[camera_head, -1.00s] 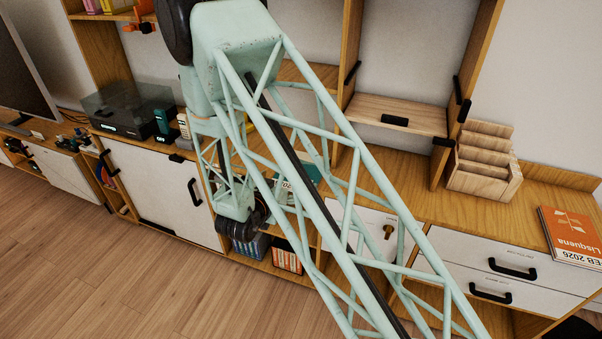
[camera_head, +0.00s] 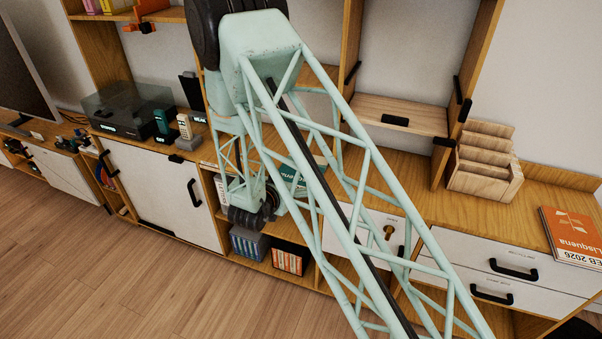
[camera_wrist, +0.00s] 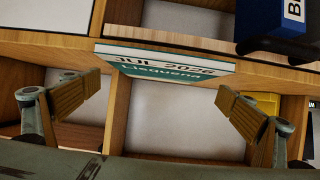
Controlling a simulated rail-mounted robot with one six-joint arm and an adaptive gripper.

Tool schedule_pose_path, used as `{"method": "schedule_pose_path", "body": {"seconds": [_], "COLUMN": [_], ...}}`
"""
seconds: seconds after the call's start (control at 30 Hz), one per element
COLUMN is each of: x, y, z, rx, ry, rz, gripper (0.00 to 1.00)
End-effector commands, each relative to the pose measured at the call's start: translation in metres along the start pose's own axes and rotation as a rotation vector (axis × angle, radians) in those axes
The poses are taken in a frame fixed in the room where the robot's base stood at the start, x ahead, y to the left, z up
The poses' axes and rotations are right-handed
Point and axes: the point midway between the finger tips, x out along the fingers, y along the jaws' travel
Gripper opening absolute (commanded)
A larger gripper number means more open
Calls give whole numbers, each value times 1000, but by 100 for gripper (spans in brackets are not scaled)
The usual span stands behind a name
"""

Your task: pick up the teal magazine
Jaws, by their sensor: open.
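The teal magazine (camera_wrist: 160,64), with "JUL 2026" and "Lisquena" on a white and teal cover, shows in the wrist view at the wooden shelf edge. My gripper (camera_wrist: 158,98) is open, with its two tan-padded fingers wide apart left and right and nothing between the pads. The magazine appears just beyond the fingertips, between them in the picture, and apart from them. In the head view a teal piece of the magazine (camera_head: 289,174) shows behind my lattice arm, on the cabinet top.
A blue box (camera_wrist: 291,14) is near the magazine in the wrist view. A handset (camera_head: 184,127) and a turntable (camera_head: 125,108) are left. Floor in front is clear.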

Motion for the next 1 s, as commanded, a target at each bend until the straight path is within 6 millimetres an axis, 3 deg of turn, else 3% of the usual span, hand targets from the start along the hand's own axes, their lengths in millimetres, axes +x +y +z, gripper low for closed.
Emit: {"method": "schedule_pose_path", "body": {"seconds": [0.53, 1.0], "x": [47, 50], "y": [-1, -1], "z": [-1, -2], "rx": [0, 0], "ry": [0, 0], "rz": [1, 0], "gripper": [100, 100]}}
